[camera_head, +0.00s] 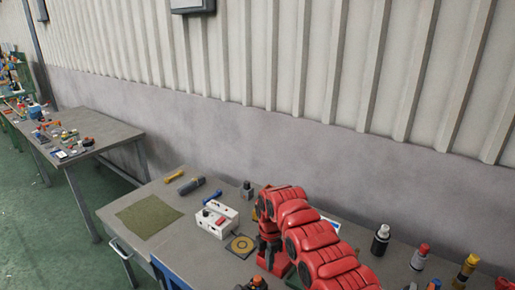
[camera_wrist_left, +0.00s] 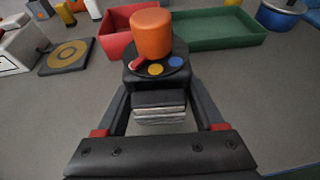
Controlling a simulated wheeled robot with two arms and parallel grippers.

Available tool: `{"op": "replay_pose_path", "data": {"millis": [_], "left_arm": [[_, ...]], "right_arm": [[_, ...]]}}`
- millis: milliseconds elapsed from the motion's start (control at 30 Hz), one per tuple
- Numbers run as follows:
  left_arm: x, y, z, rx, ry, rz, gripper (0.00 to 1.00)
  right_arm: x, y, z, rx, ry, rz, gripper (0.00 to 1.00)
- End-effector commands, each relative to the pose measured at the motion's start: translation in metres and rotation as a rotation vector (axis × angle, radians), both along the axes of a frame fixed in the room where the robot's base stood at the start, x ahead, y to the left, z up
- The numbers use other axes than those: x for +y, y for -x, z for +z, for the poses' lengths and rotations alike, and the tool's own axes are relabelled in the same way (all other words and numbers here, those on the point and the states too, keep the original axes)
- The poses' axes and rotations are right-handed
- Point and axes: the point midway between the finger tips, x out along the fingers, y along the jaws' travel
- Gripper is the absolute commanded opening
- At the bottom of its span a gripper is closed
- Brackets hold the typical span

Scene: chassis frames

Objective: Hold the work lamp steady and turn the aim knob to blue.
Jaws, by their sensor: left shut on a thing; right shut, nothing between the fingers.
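The work lamp stands upright in the left wrist view, with a black body (camera_wrist_left: 160,99) and silver bands low down. A black disc on top carries an orange cylindrical knob (camera_wrist_left: 152,36), a small red mark (camera_wrist_left: 137,63), a yellow dot (camera_wrist_left: 155,69) and a blue dot (camera_wrist_left: 174,61). My left gripper (camera_wrist_left: 160,122) is shut on the lamp body, one finger on each side. An orange and black top, probably the lamp's, shows at the head view's bottom edge (camera_head: 258,283). My right gripper (camera_head: 270,258) is shut and empty behind it, partly hidden by its red arm.
A red tray (camera_wrist_left: 113,37) stands just behind the lamp, a green tray (camera_wrist_left: 216,43) to its right. A white box (camera_head: 216,219), a round-marked pad (camera_head: 241,246) and a green cloth (camera_head: 148,216) lie left of my right arm. Several small objects stand at the right.

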Motion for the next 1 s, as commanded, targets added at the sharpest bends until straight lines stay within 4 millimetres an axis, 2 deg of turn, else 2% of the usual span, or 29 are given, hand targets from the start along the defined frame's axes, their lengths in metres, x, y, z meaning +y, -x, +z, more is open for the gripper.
{"op": "replay_pose_path", "data": {"millis": [67,100,233,267,667,1000], "left_arm": [[0.000,0.000,0.000,-0.001,0.001,0.000,0.00],[0.000,0.000,0.000,-0.001,0.001,0.000,0.73],[0.000,0.000,0.000,0.000,0.000,0.000,0.97],[0.000,0.000,0.000,0.000,0.000,0.000,1.00],[0.006,0.005,0.002,-0.001,-0.003,0.000,1.00],[0.033,0.038,0.019,-0.002,-0.007,-0.003,1.00]], "right_arm": [[0.000,0.000,0.000,0.000,0.000,0.000,0.00],[0.000,0.000,0.000,0.000,0.000,0.000,0.00],[0.000,0.000,0.000,0.000,0.000,0.000,0.00],[0.000,0.000,0.000,0.000,0.000,0.000,0.00],[0.000,0.000,0.000,0.001,0.000,0.000,0.00],[0.000,0.000,0.000,0.000,0.000,0.000,0.00]]}}
